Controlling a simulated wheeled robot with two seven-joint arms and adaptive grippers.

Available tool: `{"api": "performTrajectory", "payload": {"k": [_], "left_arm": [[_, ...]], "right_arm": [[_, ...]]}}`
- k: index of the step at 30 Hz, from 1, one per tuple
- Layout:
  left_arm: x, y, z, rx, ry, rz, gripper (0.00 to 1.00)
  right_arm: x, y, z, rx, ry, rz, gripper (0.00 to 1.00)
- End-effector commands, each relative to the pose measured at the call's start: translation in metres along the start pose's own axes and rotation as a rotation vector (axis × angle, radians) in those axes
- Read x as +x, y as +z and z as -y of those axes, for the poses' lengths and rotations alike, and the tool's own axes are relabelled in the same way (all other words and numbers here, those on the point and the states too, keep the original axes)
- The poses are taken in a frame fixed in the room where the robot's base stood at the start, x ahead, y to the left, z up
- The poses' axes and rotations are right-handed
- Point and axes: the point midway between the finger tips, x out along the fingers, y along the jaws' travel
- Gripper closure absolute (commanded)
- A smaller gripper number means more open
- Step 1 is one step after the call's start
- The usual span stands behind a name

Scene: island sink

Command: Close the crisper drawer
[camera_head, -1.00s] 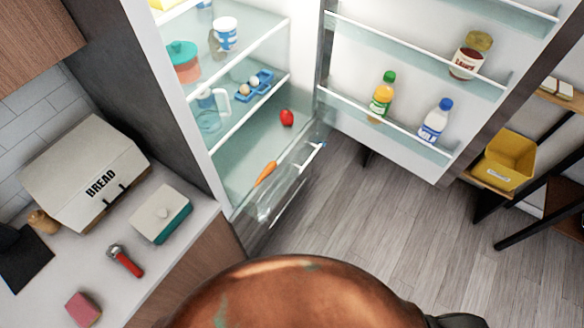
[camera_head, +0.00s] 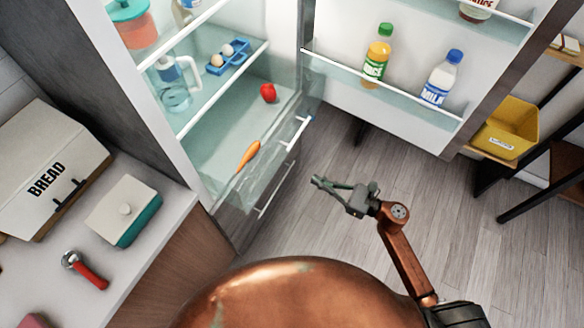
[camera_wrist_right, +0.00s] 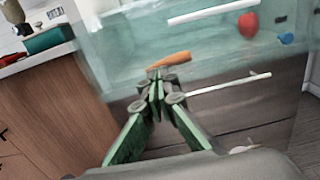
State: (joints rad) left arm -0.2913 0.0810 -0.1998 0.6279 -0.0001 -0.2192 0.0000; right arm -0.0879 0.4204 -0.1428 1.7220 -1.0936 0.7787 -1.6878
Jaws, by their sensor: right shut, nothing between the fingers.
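The crisper drawer (camera_head: 272,170) is the clear, glassy drawer low in the open fridge, with a white bar handle (camera_head: 299,132) on its front. Its pale, clear front also shows in the right wrist view (camera_wrist_right: 215,52). How far it stands out is hard to tell through the clear walls. A carrot (camera_head: 249,155) and a red vegetable or fruit (camera_head: 268,92) show in the lower fridge area. My right gripper (camera_head: 316,182) is shut and empty, in front of and to the right of the drawer, apart from it in the head view. My left gripper is not seen.
The fridge door (camera_head: 385,85) is swung open to the right, with bottles on its shelf. A lower panel has another bar handle (camera_head: 275,189). The counter (camera_head: 165,195) with a bread box (camera_head: 45,175) is at left.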

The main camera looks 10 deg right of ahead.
Motion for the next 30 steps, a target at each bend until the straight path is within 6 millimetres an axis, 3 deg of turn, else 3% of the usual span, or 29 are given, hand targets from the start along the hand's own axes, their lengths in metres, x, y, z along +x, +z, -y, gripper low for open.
{"api": "performTrajectory", "payload": {"k": [5, 19, 24, 30], "left_arm": [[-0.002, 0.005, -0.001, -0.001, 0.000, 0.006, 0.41], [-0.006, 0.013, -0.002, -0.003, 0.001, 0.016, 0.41], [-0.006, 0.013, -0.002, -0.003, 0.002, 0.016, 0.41], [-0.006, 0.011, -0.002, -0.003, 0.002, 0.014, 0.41]], "right_arm": [[0.021, 0.004, -0.002, -0.015, 0.007, 0.003, 1.00], [0.113, 0.003, -0.001, -0.009, 0.004, 0.003, 1.00], [0.131, 0.002, -0.001, -0.008, 0.002, 0.001, 1.00], [0.138, 0.001, -0.001, -0.008, 0.002, -0.001, 1.00]]}}
